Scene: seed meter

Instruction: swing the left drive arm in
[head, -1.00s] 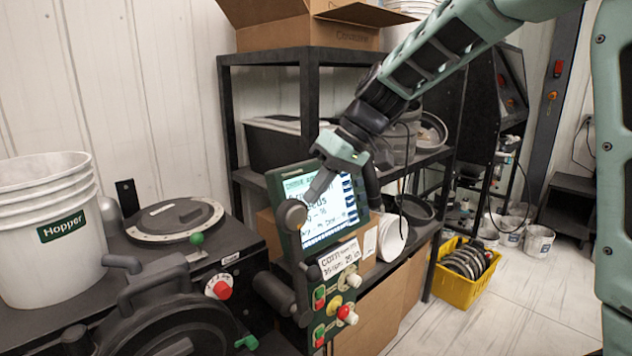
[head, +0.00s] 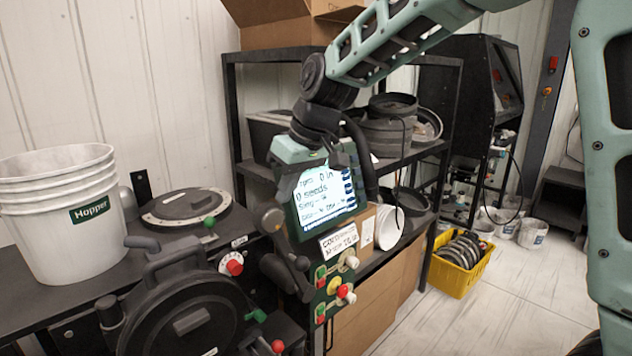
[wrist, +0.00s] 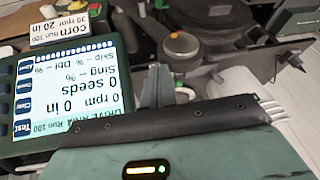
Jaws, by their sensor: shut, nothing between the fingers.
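A dark arm with a round grey knob (head: 270,216) stands left of the lit screen (head: 325,193); I take it for the left drive arm. In the wrist view my gripper (wrist: 157,72) is shut and empty, beside the screen and apart from the knob. The round black seed meter (head: 190,320) is at lower left.
A white Hopper bucket (head: 60,225) and a round lidded disc (head: 187,208) are on the bench at left. A button panel (head: 335,295) hangs below the screen. A black shelf (head: 228,110) stands behind. A yellow crate (head: 452,280) is on the floor, with bare floor at right.

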